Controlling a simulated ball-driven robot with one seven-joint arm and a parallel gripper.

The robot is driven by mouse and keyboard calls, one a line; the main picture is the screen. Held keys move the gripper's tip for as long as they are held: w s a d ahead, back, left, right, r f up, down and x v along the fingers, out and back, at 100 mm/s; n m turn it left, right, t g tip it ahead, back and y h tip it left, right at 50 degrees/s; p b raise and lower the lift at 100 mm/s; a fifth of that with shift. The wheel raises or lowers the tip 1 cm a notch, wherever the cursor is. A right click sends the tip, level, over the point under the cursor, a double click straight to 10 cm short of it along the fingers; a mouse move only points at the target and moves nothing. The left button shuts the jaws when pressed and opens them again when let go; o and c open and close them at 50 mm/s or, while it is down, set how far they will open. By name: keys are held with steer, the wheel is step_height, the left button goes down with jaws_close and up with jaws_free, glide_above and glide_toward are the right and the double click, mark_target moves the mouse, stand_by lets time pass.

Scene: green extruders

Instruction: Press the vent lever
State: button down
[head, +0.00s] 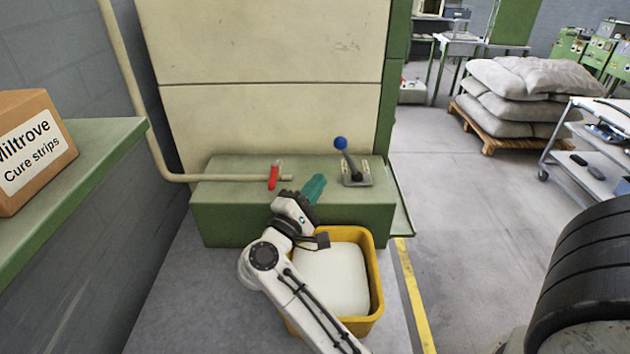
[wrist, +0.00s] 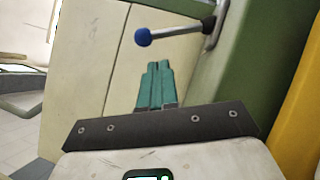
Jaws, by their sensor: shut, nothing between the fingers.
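No label shows which one is the vent lever. My gripper (head: 318,180) has teal fingers pressed together and holds nothing. It is over the front of the green block, left of and nearer than the blue-knobbed lever, apart from it. The closed fingers also show in the wrist view (wrist: 159,66).
The green block (head: 235,220) stands against a cream panel (head: 270,120). A yellow bin (head: 372,290) with a white filling stands in front of it, below my arm. A green shelf with a carton (head: 30,150) is at left.

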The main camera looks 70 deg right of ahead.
mark_target(348, 159)
steer(key=p+x, duration=0.2)
steer(key=x, duration=0.4)
steer(key=shift+a+r, duration=0.1)
steer(key=shift+r, duration=0.1)
steer(key=shift+s+d+p, duration=0.15)
steer(key=shift+d+p, duration=0.15)
steer(key=shift+d, duration=0.4)
steer(key=shift+d, duration=0.1)
steer(key=shift+d, duration=0.1)
